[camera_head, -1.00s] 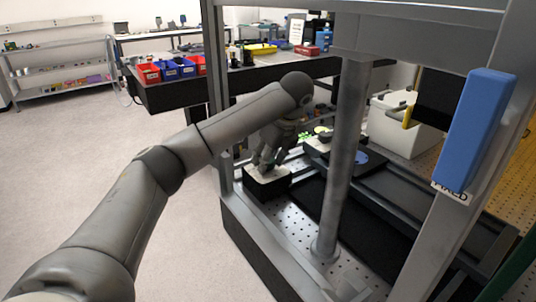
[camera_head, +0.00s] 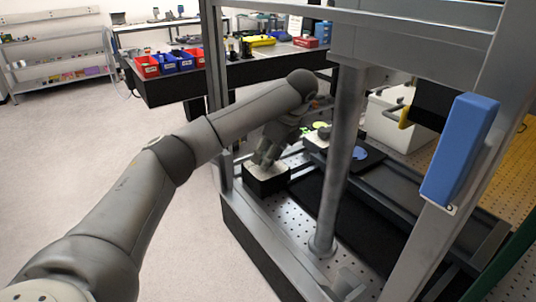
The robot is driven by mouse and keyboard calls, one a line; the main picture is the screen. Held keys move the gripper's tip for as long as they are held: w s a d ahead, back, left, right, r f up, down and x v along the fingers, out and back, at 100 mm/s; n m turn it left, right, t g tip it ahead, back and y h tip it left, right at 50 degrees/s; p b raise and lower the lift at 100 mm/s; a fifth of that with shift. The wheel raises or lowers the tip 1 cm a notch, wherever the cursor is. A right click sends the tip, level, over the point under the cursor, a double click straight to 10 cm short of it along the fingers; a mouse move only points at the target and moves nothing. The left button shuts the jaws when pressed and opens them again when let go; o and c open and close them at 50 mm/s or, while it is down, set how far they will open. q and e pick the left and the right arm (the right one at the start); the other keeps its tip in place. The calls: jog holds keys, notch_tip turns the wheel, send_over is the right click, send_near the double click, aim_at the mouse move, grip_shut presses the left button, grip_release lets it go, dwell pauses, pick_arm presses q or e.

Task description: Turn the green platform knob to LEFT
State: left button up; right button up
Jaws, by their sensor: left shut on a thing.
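My left gripper (camera_head: 262,161) reaches down inside the metal frame, with its fingertips at the pale top of a small black box (camera_head: 267,183). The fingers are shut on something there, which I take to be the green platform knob. The fingers hide the knob, so neither its colour nor its pointing direction shows. My right gripper is not in view.
A thick grey column (camera_head: 342,165) stands right of the box. Bright green parts (camera_head: 320,126) and a blue disc (camera_head: 360,153) lie behind. A blue block (camera_head: 460,150) is on the frame post. Red and blue bins (camera_head: 180,62) stand on the back bench.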

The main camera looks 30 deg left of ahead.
pick_arm(q)
jog(key=o, duration=1)
jog(key=shift+o, duration=0.2)
jog(key=shift+r, duration=0.15)
jog(key=v, duration=1.2)
jog(key=shift+f, duration=0.2)
